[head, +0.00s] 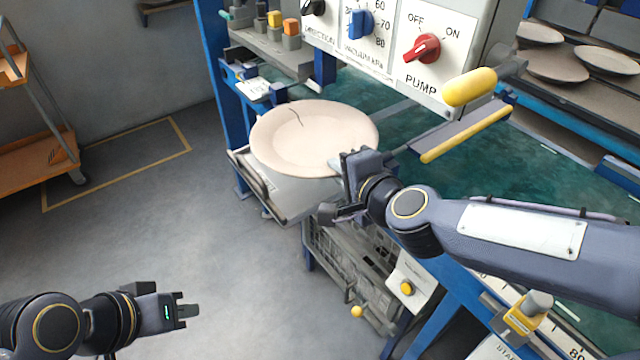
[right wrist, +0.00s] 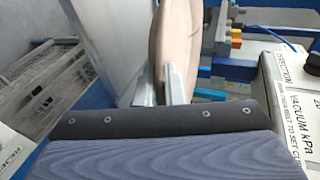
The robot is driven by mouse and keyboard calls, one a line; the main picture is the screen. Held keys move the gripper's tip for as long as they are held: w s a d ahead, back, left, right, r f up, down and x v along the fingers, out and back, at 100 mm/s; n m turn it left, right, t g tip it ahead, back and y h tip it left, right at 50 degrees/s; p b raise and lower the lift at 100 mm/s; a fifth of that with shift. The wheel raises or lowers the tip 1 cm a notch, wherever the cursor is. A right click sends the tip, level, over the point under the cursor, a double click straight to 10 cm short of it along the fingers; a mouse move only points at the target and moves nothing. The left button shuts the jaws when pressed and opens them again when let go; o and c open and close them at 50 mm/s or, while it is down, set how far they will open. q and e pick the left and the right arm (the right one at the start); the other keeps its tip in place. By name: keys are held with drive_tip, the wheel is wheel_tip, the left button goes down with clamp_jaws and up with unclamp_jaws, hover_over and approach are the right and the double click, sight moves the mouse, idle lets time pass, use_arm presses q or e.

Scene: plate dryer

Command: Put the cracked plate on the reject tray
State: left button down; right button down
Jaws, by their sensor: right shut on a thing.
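The cracked plate (head: 315,140) is round and pale pinkish, with a dark crack running in from its far rim. My right gripper (head: 340,172) is shut on its near right rim and holds it roughly level. In the right wrist view the plate (right wrist: 175,40) stands edge-on between the two fingers (right wrist: 163,88). A pale grey tray-like surface (head: 290,198) shows just below the plate, mostly hidden by it. I cannot tell whether this is the reject tray or whether the plate touches it. My left gripper (head: 188,311) is empty at lower left; its finger gap is unclear.
The control panel (head: 400,45) with knobs and a yellow handle (head: 470,87) stands close above my right arm. A mesh basket (head: 345,265) is lower down on the machine. Other plates (head: 555,65) lie on a rack at upper right.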

drive_tip(key=b, duration=0.4)
hover_over(323, 194)
drive_tip(key=f, duration=0.6)
drive_tip(key=shift+s+d+f, duration=0.15)
drive_tip(key=shift+s, duration=0.05)
drive_tip(key=f, duration=0.1)
drive_tip(key=f+b, duration=0.1)
drive_tip(key=f, duration=0.1)
drive_tip(key=shift+w+f, duration=0.2)
drive_tip(key=shift+w, duration=0.1)
drive_tip(key=shift+f, duration=0.1)
drive_tip(key=shift+f+b, duration=0.1)
drive_tip(key=shift+b, duration=0.2)
drive_tip(key=c, duration=2)
unclamp_jaws()
drive_tip(key=shift+s+f, duration=0.1)
drive_tip(key=shift+f, duration=0.1)
drive_tip(key=shift+o, duration=0.9)
drive_tip(key=shift+r, duration=0.1)
